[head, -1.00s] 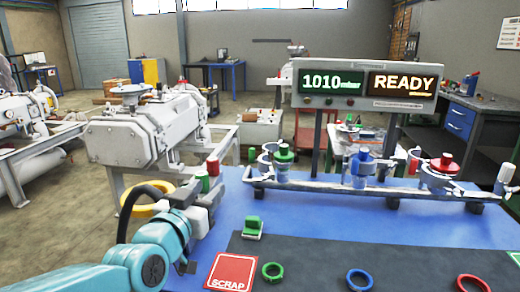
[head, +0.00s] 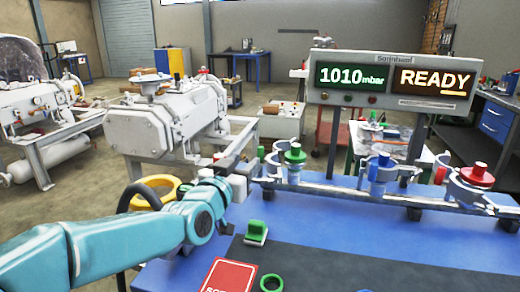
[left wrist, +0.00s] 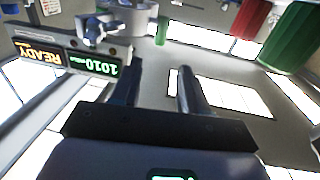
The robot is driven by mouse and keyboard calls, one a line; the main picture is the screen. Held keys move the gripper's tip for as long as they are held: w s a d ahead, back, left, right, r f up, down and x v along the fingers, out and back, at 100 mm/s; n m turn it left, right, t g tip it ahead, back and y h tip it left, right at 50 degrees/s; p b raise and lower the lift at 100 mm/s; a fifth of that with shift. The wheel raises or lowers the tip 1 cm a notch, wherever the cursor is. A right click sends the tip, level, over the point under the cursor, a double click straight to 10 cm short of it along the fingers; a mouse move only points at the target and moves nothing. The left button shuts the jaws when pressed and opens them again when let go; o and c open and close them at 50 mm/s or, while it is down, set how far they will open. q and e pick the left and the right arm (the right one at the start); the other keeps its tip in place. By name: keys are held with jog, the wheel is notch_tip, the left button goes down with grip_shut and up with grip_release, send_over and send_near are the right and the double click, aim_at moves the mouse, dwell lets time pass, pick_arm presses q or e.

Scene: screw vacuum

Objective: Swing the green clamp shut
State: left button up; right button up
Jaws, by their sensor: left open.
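The green clamp (head: 272,162) is a metal ring at the left end of the pipe rail, beside a green-capped port (head: 294,157). Its green handle (head: 261,152) points up at its left side, and the ring looks swung open. My left gripper (head: 243,160) is just left of the clamp, open and apart from it as far as I can tell. In the left wrist view its two fingers (left wrist: 160,85) are spread with nothing between them. A green cylinder there (left wrist: 162,30), possibly the clamp handle, is beyond them. My right gripper is not in view.
Blue-capped (head: 381,170) and red-capped (head: 477,176) ports stand farther right on the rail. The READY display (head: 385,80) rises behind. Red (left wrist: 250,18) and green (left wrist: 297,38) cylinders hang close in the wrist view.

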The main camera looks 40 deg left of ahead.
aim_at(259, 149)
pick_arm(q)
jog(key=x, duration=0.9)
jog(key=shift+d, duration=0.1)
grip_shut()
